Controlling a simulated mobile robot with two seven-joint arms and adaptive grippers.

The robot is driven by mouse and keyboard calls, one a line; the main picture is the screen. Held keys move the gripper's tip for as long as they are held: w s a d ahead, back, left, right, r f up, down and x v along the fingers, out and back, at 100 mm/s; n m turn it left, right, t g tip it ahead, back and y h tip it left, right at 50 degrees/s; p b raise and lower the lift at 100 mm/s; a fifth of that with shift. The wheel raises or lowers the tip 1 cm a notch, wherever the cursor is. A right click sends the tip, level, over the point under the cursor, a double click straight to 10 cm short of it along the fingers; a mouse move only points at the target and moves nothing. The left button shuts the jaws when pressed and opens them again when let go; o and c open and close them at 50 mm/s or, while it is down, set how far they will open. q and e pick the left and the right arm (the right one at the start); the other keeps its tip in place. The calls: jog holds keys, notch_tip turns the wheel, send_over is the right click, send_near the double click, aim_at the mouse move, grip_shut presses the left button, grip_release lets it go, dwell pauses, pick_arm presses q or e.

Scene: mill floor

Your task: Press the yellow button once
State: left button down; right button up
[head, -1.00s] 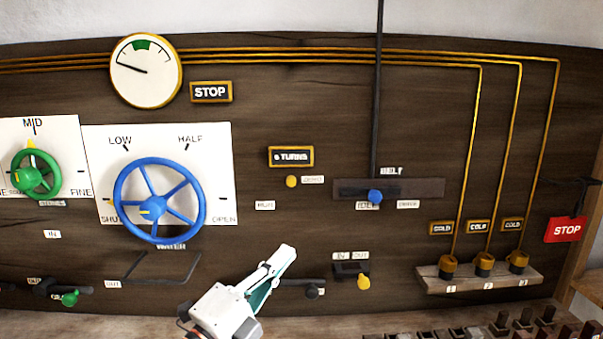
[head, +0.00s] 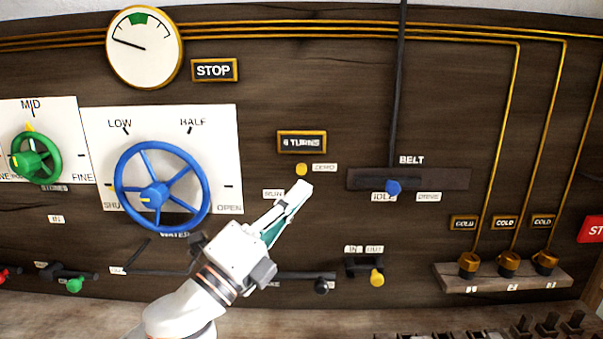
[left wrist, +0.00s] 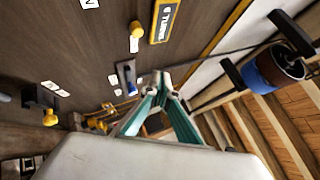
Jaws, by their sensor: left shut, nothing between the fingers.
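The yellow button (head: 301,169) is a small round knob on the dark wooden panel, under the turns sign (head: 302,142) and beside a small label that seems to read ZERO. It also shows in the left wrist view (left wrist: 135,29), standing out from the panel. My left gripper (head: 302,188) is shut and empty. Its fingertips appear just below the button in the head view; a gap shows between them and the button in the left wrist view. My right gripper is not in view.
A blue handwheel (head: 160,192) stands left of my gripper. A blue belt knob (head: 393,188) on a slide plate is to the right. A yellow-ended in/out lever (head: 377,277) and a black knob (head: 321,286) are lower down.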

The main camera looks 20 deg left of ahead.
aim_at(301, 169)
pick_arm(q)
jog(key=w+a, duration=0.2)
jog(key=w, duration=0.4)
jog(key=shift+w+b, duration=0.2)
jog(key=shift+b, duration=0.15)
dwell(0.7)
jog(key=shift+w, duration=0.1)
dwell(0.4)
jog(key=shift+w, duration=0.3)
jog(key=shift+w+a, duration=0.2)
jog(key=shift+w, duration=0.25)
dwell(0.9)
jog(key=shift+s, duration=0.1)
jog(key=shift+s+d+p, duration=0.25)
jog(key=shift+s+p, duration=0.25)
jog(key=shift+s, duration=0.25)
